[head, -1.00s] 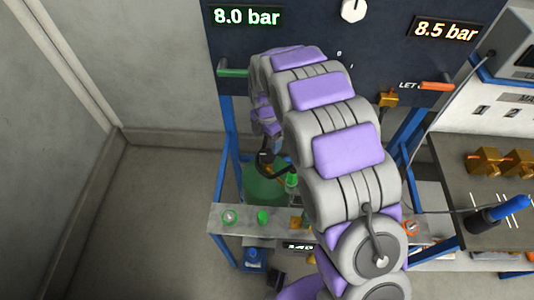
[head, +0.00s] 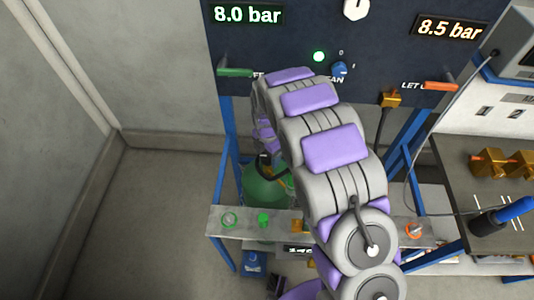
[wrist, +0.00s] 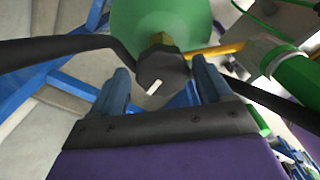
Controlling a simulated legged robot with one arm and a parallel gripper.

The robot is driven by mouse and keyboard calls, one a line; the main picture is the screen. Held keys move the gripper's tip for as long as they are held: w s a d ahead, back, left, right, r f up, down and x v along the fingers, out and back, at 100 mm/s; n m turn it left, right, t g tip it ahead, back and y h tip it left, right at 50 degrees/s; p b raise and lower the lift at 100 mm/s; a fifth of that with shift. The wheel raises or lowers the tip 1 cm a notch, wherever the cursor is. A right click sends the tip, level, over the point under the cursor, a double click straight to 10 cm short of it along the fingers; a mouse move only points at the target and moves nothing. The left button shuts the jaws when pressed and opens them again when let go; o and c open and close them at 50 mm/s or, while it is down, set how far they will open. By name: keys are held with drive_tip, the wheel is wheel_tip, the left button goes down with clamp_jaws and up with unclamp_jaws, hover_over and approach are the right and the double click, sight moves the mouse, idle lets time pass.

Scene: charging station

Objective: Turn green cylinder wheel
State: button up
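The green cylinder (head: 265,188) stands under the panel in the head view, partly hidden by my arm. In the wrist view the green cylinder (wrist: 165,18) fills the top middle, with a brass neck. A dark faceted wheel (wrist: 160,72) with a white mark sits at the end of that neck. My gripper (wrist: 162,90) is open, with one blue-grey finger on each side of the wheel. The wheel appears in or just beyond the gap. I cannot tell whether either finger touches it. In the head view the wheel and fingertips are not clear.
A shelf (head: 330,228) with green and orange fittings crosses in front of the cylinder. The dark panel (head: 310,35) above carries pressure displays. A blue frame leg (head: 229,150) stands left. A workbench (head: 470,235) is on the right. Open floor (head: 160,215) lies left.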

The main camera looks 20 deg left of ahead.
drive_tip(key=shift+d, duration=0.1)
drive_tip(key=c, duration=0.8)
drive_tip(key=shift+c, duration=0.2)
drive_tip(key=shift+r+m+p, duration=0.1)
drive_tip(key=shift+m+p, duration=0.3)
drive_tip(key=shift+p, duration=0.05)
drive_tip(key=m+p, duration=0.3)
drive_tip(key=shift+r+m, duration=0.15)
drive_tip(key=shift+m, duration=0.25)
drive_tip(key=m+p, duration=0.3)
drive_tip(key=m, duration=0.1)
drive_tip(key=m+p, duration=0.2)
drive_tip(key=m, duration=0.3)
drive_tip(key=shift+w, duration=0.1)
drive_tip(key=m+p, duration=0.1)
drive_tip(key=m, duration=0.3)
drive_tip(key=shift+m, duration=0.3)
